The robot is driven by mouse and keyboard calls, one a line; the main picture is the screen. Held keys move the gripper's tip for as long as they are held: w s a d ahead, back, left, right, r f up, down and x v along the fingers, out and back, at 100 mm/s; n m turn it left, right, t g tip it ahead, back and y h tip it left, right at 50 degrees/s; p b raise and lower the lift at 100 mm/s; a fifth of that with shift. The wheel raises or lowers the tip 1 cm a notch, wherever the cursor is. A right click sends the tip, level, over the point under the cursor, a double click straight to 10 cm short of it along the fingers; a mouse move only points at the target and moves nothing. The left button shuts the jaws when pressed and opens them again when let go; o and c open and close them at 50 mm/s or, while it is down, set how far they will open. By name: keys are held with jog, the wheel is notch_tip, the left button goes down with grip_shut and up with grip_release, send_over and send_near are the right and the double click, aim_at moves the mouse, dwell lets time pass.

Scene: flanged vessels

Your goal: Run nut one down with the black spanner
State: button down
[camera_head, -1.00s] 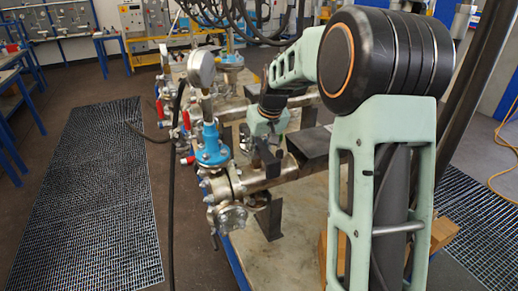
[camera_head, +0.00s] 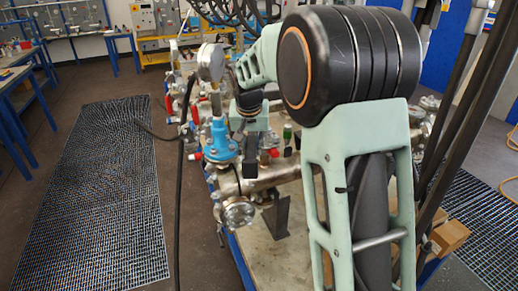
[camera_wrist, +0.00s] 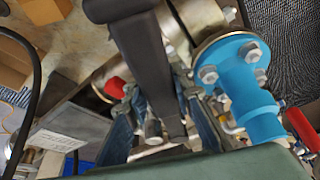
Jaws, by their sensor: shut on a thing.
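The black spanner (camera_wrist: 150,65) runs from the top of the wrist view down between the fingers of my gripper (camera_wrist: 165,125). My gripper is shut on it. In the head view my gripper (camera_head: 260,155) is over the steel pipework, just right of the blue valve body (camera_head: 219,140). The blue valve body (camera_wrist: 243,85) is on the right in the wrist view, with several hex nuts (camera_wrist: 208,75) on its flange. I cannot tell which nut is nut one. The spanner's far end is cut off at the frame's top, and I cannot see it engaged on a nut.
A pressure gauge (camera_head: 211,62) stands above the blue valve, with a black hose (camera_head: 182,190) hanging beside it. A flanged steel end (camera_head: 238,212) is below. A cardboard box (camera_head: 448,236) is at the right. The floor grating (camera_head: 105,200) at left is clear.

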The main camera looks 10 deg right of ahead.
jog(key=shift+w+a+m, duration=0.2)
jog(key=shift+a+m, duration=0.3)
jog(key=shift+r, duration=0.1)
notch_tip(320, 180, up, 5)
jog(key=p, duration=0.3)
jog(key=shift+d, duration=0.1)
dwell(0.6)
